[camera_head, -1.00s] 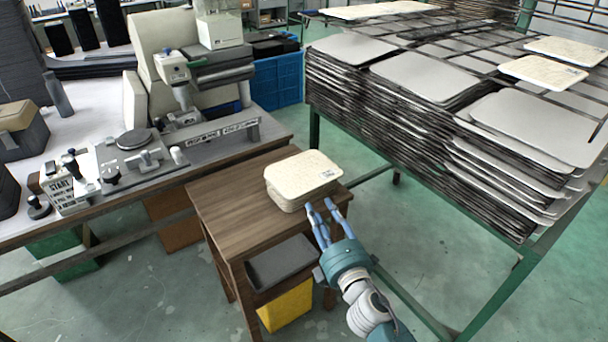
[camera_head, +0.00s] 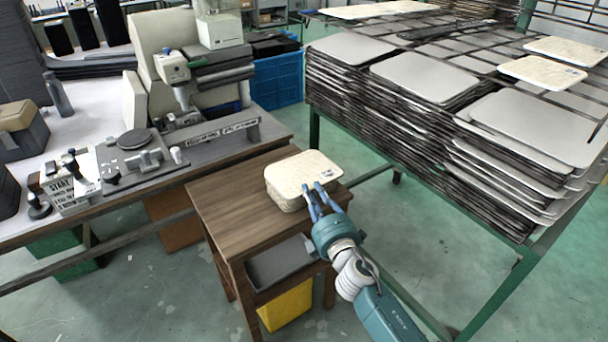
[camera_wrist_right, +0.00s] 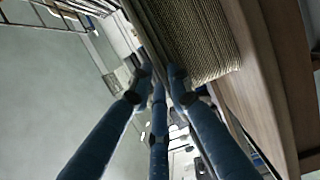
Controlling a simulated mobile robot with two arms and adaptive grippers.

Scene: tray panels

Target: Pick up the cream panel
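The cream panel (camera_head: 300,172) lies flat on top of a short stack of similar panels on the small wooden table, with a small dark mark near its right corner. My right gripper (camera_head: 318,188) has blue fingers and reaches the stack's front right edge in the head view. In the right wrist view its fingertips (camera_wrist_right: 159,76) are spread apart beside the layered edges of the stack (camera_wrist_right: 205,40). It looks open, and I cannot tell whether a finger touches the panel. My left gripper is in neither view.
The wooden table (camera_head: 222,205) has free top left of the stack, and a grey tray (camera_head: 280,262) on its lower shelf. A workbench with a machine (camera_head: 200,68) stands at left. A green-framed rack (camera_head: 314,135) with high piles of panels stands close at right.

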